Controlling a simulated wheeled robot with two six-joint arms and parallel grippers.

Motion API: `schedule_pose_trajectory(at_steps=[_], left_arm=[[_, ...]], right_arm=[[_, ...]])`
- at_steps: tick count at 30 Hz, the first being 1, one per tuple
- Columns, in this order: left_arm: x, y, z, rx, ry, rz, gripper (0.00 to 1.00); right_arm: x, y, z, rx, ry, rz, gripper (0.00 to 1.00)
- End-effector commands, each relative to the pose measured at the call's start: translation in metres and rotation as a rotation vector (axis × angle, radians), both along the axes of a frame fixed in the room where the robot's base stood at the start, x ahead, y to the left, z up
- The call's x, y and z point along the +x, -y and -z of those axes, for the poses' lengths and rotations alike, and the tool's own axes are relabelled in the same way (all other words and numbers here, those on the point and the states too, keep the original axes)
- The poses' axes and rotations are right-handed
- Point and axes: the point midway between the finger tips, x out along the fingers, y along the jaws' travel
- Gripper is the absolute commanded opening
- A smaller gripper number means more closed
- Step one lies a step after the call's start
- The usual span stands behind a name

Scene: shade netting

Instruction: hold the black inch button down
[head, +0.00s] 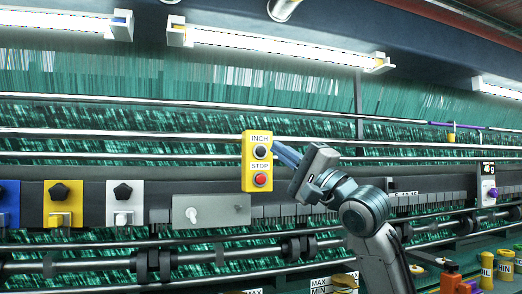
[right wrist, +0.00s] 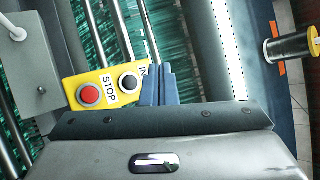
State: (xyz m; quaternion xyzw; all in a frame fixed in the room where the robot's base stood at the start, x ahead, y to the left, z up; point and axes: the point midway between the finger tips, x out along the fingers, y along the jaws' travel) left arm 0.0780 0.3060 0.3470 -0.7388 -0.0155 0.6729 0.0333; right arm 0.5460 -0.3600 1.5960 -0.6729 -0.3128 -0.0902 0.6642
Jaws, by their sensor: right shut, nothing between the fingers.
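The yellow control box (head: 248,167) hangs in front of the dark machine beam, with INCH above and STOP below. Its black inch button (head: 261,152) is in the upper half and the red stop button (head: 260,180) in the lower half. My right gripper (head: 278,150) is shut and empty, its blue fingertips at the box's right edge, level with the black button. In the right wrist view the fingers (right wrist: 158,72) lie just beside the black button (right wrist: 128,82), which shows uncovered. I cannot tell whether the fingertips touch the box. My left gripper is not in view.
A grey plate with a lever (head: 211,211) is below left of the box, with white (head: 124,203), yellow (head: 63,204) and blue knob blocks further left. A metal rail (head: 100,133) runs behind the box. Orange and yellow items stand at lower right.

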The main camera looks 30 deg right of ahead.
Motion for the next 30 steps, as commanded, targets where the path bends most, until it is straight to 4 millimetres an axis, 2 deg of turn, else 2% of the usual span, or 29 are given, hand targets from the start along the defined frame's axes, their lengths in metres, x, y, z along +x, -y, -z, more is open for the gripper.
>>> schedule_pose_trajectory(at_steps=[5,9,15,21,30], left_arm=[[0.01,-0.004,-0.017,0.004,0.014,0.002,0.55],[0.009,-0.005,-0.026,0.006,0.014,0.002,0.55],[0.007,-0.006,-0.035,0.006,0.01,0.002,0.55],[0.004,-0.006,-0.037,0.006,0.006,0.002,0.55],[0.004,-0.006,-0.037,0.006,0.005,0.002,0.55]], right_arm=[[0.026,0.006,-0.003,0.003,-0.004,-0.001,0.0],[0.045,0.011,-0.002,0.003,-0.004,-0.001,0.0],[0.064,0.015,-0.002,0.001,-0.003,-0.001,0.0],[0.071,0.017,0.0,0.001,-0.001,0.002,0.0],[0.071,0.017,0.001,0.0,-0.001,0.001,0.0]])
